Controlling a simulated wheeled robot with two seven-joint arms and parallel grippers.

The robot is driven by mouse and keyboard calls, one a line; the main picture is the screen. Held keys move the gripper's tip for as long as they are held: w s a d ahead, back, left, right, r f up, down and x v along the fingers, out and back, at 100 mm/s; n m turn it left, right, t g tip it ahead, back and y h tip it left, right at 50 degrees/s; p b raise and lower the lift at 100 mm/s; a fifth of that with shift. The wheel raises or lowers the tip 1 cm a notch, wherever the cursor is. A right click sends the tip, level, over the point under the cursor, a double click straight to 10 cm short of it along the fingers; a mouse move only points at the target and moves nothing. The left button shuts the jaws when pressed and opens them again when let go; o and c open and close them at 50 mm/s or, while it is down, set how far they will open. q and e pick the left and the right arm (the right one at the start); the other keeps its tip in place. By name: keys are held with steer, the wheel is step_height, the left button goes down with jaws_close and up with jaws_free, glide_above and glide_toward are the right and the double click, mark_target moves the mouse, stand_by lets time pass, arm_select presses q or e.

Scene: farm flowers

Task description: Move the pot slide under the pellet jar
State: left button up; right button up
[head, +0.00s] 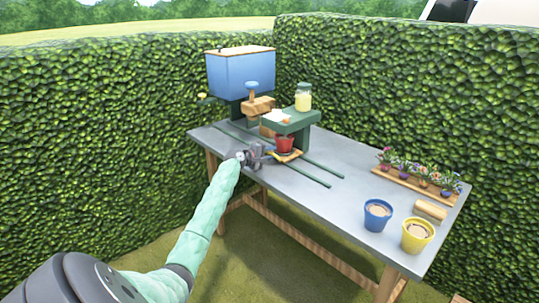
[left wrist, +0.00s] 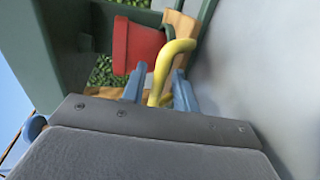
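A yellow hooked handle (left wrist: 165,62) shows in the left wrist view, beside the red pot (left wrist: 137,45). My left gripper (head: 266,154) is at the handle; its two blue fingers (left wrist: 160,90) stand on either side of it, with small gaps showing. The pellet jar (head: 303,98), glass with pale yellow contents, stands on the green shelf (head: 290,124). My right gripper is out of view.
Dark green rails (head: 316,174) run along the table. A flower tray (head: 405,184), wooden roller (head: 430,210), blue pot (head: 377,215) and yellow pot (head: 416,236) stand at right.

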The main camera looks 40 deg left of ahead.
arm_select(q)
steer(key=shift+s, duration=0.1)
